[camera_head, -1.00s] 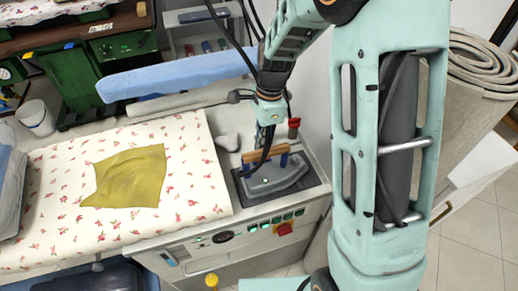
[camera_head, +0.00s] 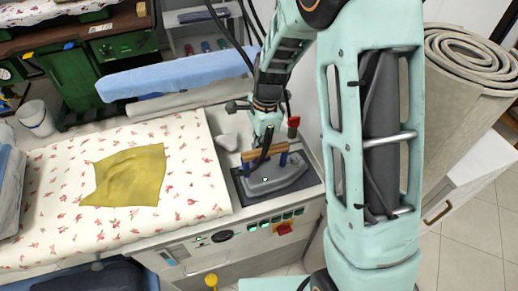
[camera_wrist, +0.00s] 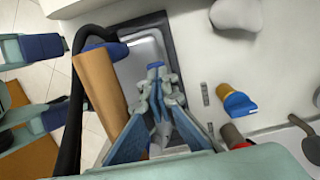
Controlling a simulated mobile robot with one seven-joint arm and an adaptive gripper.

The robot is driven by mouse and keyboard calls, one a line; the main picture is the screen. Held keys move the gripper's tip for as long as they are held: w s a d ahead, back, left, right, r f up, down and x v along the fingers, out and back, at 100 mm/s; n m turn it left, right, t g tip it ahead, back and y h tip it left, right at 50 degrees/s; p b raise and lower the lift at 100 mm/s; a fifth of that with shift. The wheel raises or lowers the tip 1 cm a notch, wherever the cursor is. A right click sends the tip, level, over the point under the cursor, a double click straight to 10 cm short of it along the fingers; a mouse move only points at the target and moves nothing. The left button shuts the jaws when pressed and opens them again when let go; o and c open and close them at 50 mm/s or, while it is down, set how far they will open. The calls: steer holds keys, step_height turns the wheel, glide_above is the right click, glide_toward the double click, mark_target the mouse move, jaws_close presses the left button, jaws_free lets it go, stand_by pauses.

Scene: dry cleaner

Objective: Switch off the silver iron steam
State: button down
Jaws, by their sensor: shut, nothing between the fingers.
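The silver iron (camera_head: 278,183) rests on a dark pad at the right end of the ironing table. It has a wooden handle (camera_head: 265,153) with blue ends. In the wrist view the handle (camera_wrist: 100,85) lies to the left of my gripper (camera_wrist: 157,75), with the silver body (camera_wrist: 145,55) behind and below the fingers. My gripper is shut and empty. In the head view it is above the handle, largely hidden by the arm and a dark cable. Whether it touches the iron is unclear. No steam switch can be clearly made out on the iron.
The table front has green-lit buttons (camera_head: 288,215) and a red switch (camera_head: 284,229). A red-topped knob (camera_head: 293,122) stands behind the iron. A yellow cloth (camera_head: 125,175) lies on the floral cover. A blue and yellow part (camera_wrist: 238,102) is right of the fingers.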

steer(key=shift+s+f, duration=0.25)
steer(key=shift+f, duration=0.05)
steer(key=shift+w+d, duration=0.2)
steer(key=shift+d, duration=0.6)
steer(key=shift+w+d+r+p, duration=0.1)
steer(key=shift+w+r+p, duration=0.05)
steer(key=shift+r+p, duration=0.35)
step_height(320, 180, up, 14)
steer(key=p, duration=0.1)
steer(key=shift+w+d+f, duration=0.25)
steer(key=shift+w+d, duration=0.05)
steer(key=shift+d, duration=0.15)
